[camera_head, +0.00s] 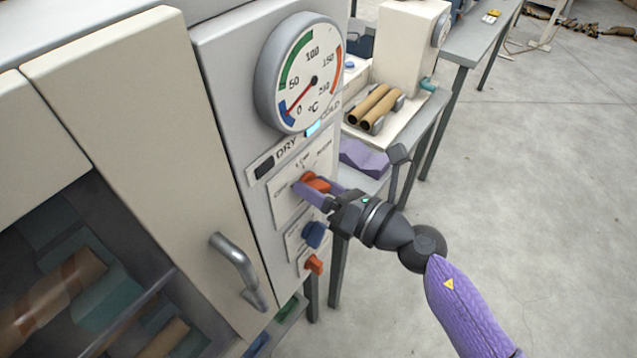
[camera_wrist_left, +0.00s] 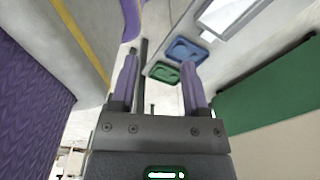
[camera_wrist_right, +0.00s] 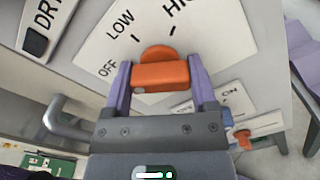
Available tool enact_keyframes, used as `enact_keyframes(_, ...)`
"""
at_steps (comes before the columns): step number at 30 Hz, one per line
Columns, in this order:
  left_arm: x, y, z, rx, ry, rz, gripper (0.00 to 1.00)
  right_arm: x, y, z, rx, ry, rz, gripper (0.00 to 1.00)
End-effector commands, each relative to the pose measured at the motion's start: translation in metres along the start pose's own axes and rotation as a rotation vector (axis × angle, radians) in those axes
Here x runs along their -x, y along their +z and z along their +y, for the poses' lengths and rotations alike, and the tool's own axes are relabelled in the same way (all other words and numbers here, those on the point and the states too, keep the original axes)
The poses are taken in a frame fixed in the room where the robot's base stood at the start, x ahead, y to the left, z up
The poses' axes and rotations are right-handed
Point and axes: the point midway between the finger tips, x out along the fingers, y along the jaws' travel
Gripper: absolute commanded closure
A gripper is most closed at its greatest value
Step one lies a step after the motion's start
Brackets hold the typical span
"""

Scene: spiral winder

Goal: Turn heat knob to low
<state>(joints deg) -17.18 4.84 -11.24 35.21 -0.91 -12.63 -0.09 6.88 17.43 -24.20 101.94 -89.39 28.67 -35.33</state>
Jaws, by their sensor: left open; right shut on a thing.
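The heat knob (camera_head: 316,183) is orange-red, on a white plate in the grey control panel. In the right wrist view, the knob (camera_wrist_right: 161,74) sits below the printed words OFF, LOW and a partly cut-off HIGH. My right gripper (camera_head: 313,188) has its purple fingers on either side of the knob and is shut on it; they also flank it in the right wrist view (camera_wrist_right: 161,85). Which mark the knob points to is not clear. My left gripper (camera_wrist_left: 158,85) is open and empty, seen only in the left wrist view.
Above the knob is a round temperature gauge (camera_head: 301,73), its red needle near 0. Below are a blue knob (camera_head: 314,234) and a smaller red-orange knob (camera_head: 314,265). A metal door handle (camera_head: 238,270) sticks out at left. A bench with brown tubes (camera_head: 376,104) stands behind.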

Motion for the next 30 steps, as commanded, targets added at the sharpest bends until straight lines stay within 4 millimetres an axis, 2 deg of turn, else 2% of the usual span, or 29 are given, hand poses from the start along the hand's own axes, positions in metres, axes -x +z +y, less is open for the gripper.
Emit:
enact_keyframes(15, 0.037, -0.004, -0.004, 0.003, -0.005, 0.005, 0.41, 0.0, 0.003, 0.001, -0.447, -0.003, 0.001, 0.85)
enact_keyframes(30, 0.06, -0.009, -0.002, 0.007, 0.0, 0.015, 0.41, 0.0, 0.001, 0.0, -0.834, -0.002, 0.001, 0.85)
